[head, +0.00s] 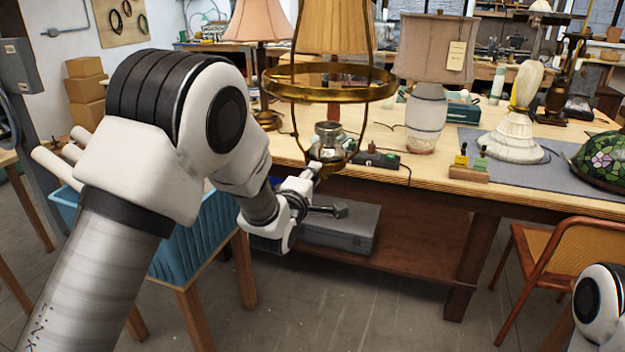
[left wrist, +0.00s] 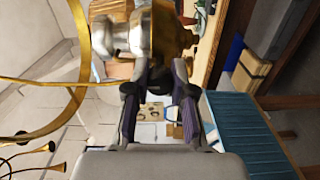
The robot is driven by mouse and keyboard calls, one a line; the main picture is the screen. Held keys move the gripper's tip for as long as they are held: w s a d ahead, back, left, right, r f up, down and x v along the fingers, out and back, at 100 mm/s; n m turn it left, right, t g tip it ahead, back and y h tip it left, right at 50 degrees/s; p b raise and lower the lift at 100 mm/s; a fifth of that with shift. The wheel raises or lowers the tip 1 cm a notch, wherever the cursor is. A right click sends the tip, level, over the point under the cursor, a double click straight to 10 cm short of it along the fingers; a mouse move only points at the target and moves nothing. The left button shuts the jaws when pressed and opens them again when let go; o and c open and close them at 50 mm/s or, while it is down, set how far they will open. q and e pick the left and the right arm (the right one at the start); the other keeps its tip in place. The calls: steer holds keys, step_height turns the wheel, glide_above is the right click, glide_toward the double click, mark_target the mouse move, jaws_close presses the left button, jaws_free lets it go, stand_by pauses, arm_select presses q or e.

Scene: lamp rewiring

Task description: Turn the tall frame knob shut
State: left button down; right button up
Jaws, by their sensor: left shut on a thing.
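The tall frame is a brass lamp frame with a wide ring (head: 330,82) and a pleated shade (head: 335,25), standing at the table's front edge in the head view. Its ring and curved rods also show in the left wrist view (left wrist: 78,60). Low in the frame is a silver and brass fitting (head: 328,138), large at the top of the left wrist view (left wrist: 125,35). My left gripper (head: 315,168) is at this fitting's lower front, its fingertips (left wrist: 160,68) closed on the knob there. The knob is mostly hidden by the fingers, so its turn angle cannot be told.
A beige lamp (head: 428,115) with a tag and a small black box (head: 376,158) stand right of the frame. A blue bin (head: 205,240) is below my left arm. A grey toolbox (head: 345,230) lies on the lower shelf. An orange chair (head: 565,260) stands at right.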

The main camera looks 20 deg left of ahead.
arm_select(q)
steer(key=shift+n, duration=0.3)
steer(key=c, duration=1)
jaws_free()
steer(key=shift+o, duration=0.2)
steer(key=s, duration=1.2)
steer(key=shift+a, duration=0.2)
